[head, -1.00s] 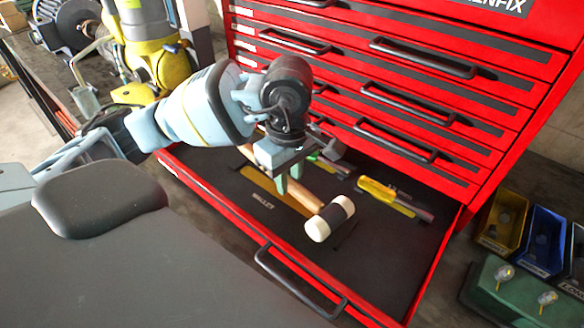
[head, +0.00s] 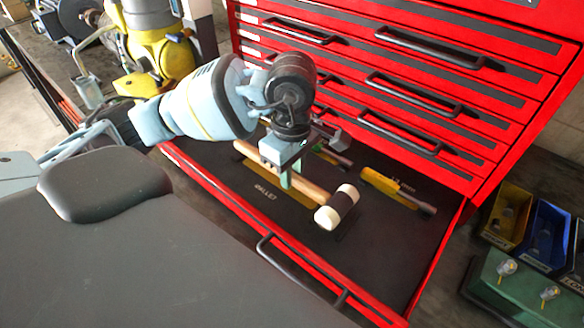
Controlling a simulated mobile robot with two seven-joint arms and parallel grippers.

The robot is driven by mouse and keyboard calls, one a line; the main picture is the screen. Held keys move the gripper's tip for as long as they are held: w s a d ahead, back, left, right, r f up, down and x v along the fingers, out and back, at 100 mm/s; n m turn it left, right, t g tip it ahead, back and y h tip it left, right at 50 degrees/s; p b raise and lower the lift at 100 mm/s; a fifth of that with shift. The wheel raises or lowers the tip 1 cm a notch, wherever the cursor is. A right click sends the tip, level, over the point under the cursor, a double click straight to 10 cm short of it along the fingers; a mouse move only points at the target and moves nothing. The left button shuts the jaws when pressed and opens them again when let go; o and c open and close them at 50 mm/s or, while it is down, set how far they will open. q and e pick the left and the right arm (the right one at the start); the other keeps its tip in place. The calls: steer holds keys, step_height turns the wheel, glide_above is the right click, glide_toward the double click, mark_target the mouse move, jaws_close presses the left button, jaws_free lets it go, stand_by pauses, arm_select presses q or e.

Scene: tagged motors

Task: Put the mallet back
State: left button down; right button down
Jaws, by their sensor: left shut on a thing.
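The mallet (head: 338,207) has a wooden handle and a white and black head. It is over the open bottom drawer (head: 385,262) of the red tool chest. My left gripper (head: 285,178) is shut on the mallet's handle, pointing down into the drawer. A yellow mallet-shaped recess (head: 281,208) with a "MALLET" label shows in the dark drawer liner beside and under the handle. I cannot tell whether the mallet touches the liner. My right gripper is not in view.
A yellow-handled screwdriver (head: 394,187) lies to the right in the drawer, and a green-handled tool (head: 335,157) lies behind the gripper. Closed red drawers (head: 430,110) rise behind. Yellow (head: 508,215) and blue (head: 546,235) bins stand at the right.

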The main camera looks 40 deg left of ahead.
arm_select(q)
steer(key=shift+f+b, duration=0.3)
steer(key=shift+f, duration=0.15)
stand_by(1.0)
steer(key=shift+f, duration=0.3)
steer(key=c, duration=1.1)
jaws_free()
steer(key=shift+c, duration=0.2)
step_height(320, 180, up, 8)
steer(key=shift+f, duration=0.1)
steer(key=shift+s, duration=0.1)
